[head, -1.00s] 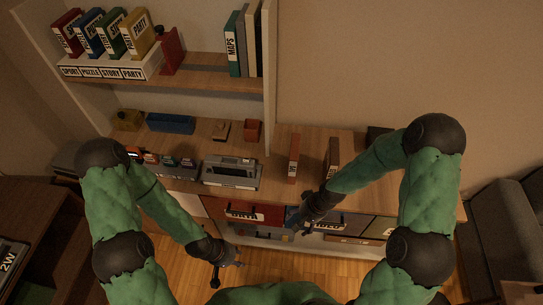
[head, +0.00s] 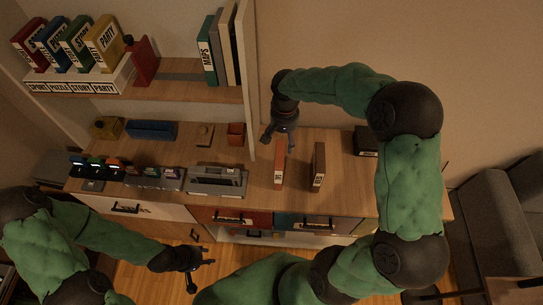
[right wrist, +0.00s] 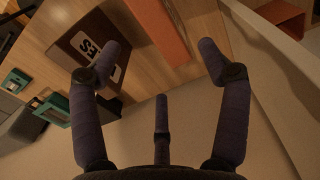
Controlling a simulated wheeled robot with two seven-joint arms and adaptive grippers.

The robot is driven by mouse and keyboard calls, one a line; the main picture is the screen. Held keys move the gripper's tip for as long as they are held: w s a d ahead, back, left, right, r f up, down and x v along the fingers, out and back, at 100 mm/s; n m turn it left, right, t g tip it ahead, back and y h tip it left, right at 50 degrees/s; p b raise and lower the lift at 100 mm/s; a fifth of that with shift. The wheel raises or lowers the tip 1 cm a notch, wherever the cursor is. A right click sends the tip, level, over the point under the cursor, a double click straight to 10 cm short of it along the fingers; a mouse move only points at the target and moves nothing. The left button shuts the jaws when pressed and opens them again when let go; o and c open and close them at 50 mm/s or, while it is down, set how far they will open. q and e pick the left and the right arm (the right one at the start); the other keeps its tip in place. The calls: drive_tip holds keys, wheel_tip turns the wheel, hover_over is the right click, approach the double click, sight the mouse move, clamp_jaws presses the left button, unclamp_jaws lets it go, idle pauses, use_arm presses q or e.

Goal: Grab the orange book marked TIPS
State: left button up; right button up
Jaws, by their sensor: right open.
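The orange book (head: 279,165) stands upright on the wooden cabinet top; the lettering on its spine is too small to read. It also shows at the top of the right wrist view (right wrist: 160,28), lying across the space between the fingertips and beyond them. My right gripper (head: 280,143) is open and empty, above and behind the orange book's far end, fingers pointing down. In the right wrist view its fingers (right wrist: 162,55) are spread wide, with no visible contact. My left gripper (head: 203,276) is low at the front, apart from the cabinet, its fingers spread and empty.
A dark brown book (head: 318,167) stands just right of the orange one, with a small gap. A shelf side panel (head: 247,80) rises close on the left. A grey console (head: 217,181) lies left, a dark box (head: 365,141) right. The cabinet's right end is fairly clear.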

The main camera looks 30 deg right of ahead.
sight(283, 152)
drive_tip(key=f, duration=0.4)
drive_tip(key=shift+s+f+b, duration=0.25)
drive_tip(key=shift+s+b, duration=0.05)
drive_tip(key=shift+s, duration=0.1)
drive_tip(key=shift+w+f, duration=0.1)
drive_tip(key=shift+f, duration=0.45)
drive_tip(key=f, duration=0.3)
drive_tip(key=f+b, duration=0.1)
drive_tip(key=shift+s+a+f, duration=0.3)
drive_tip(key=shift+a+f, duration=0.1)
clamp_jaws()
